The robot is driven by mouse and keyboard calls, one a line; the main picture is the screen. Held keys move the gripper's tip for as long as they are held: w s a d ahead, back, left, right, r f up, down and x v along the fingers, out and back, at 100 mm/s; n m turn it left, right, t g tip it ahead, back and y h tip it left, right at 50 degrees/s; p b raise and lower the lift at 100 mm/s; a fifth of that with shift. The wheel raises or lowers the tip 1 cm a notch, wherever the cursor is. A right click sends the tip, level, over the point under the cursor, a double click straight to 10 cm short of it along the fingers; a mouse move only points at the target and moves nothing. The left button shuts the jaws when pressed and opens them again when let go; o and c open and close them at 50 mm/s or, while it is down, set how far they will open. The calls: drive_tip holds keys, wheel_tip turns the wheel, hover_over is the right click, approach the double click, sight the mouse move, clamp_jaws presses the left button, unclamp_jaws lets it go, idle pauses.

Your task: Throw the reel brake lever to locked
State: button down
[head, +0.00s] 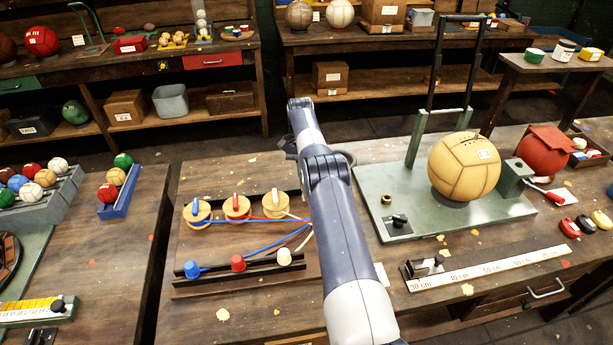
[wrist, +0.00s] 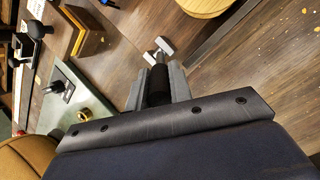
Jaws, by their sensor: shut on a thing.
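In the wrist view my gripper (wrist: 157,92) is shut on a black cylindrical grip (wrist: 158,80), which I take for the reel brake lever. Pale metal pieces (wrist: 162,47) show just beyond the fingertips. The lever's base and its locked mark are hidden, so I cannot tell its setting. In the head view my arm covers my gripper and the lever. The reel board (head: 235,172) lies left of my arm, with wooden reels (head: 237,207) and blue, red and white cords.
Right of my arm a green plate (head: 385,228) carries a tan ball (head: 464,166), a tall frame and a black knob (head: 400,219). A ruler (head: 490,268) with a black slider lies in front. Coloured pegs (head: 238,263) stand on the reel board's near edge.

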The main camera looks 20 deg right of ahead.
drive_tip(key=c, duration=1.3)
unclamp_jaws()
drive_tip(key=shift+s+r+t, duration=0.2)
drive_tip(key=shift+s+t, duration=0.1)
drive_tip(key=shift+t, duration=0.2)
